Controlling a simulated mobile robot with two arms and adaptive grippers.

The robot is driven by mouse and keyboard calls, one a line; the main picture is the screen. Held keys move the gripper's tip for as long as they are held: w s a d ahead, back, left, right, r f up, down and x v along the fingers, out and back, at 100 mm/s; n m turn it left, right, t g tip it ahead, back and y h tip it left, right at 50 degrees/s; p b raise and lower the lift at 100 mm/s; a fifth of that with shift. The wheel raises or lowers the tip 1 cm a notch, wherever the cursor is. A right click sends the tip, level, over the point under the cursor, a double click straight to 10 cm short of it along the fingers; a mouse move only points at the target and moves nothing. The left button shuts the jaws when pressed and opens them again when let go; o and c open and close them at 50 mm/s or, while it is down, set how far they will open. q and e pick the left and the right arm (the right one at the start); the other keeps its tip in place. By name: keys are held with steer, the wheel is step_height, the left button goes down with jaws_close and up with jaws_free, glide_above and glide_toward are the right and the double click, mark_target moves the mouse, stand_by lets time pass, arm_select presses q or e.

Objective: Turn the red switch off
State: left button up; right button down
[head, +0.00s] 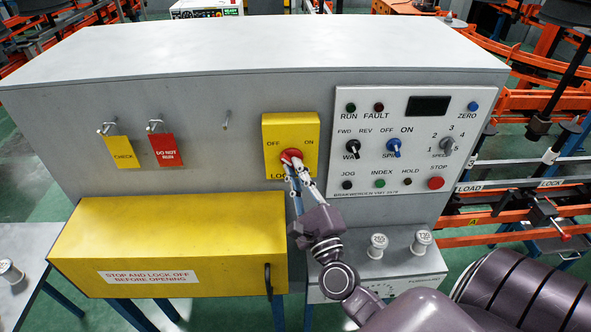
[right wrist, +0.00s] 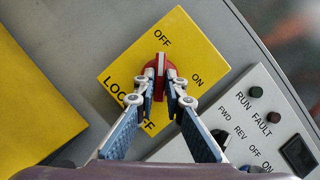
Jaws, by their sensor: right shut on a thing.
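The red switch (head: 290,154) sits on a yellow plate (head: 308,124) on the front of the grey cabinet. The plate is marked OFF at upper left, ON at upper right and LOCK OFF below, partly covered. My right gripper (head: 295,166) is shut on the red switch. In the right wrist view, the fingers of my right gripper (right wrist: 168,86) sit on either side of the red switch (right wrist: 158,65). A white mark on the switch points roughly toward the word OFF there. My left gripper is not in view.
A white control panel (head: 350,104) with knobs and buttons is right of the plate. A yellow box (head: 170,225) projects below left. Yellow CHECK (head: 122,153) and red DO NOT RUN (head: 165,150) tags hang on hooks; a third hook (head: 227,119) is bare.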

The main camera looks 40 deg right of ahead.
steer(key=c, duration=2.3)
jaws_free()
steer(key=v, duration=1.2)
steer(key=shift+f, duration=0.1)
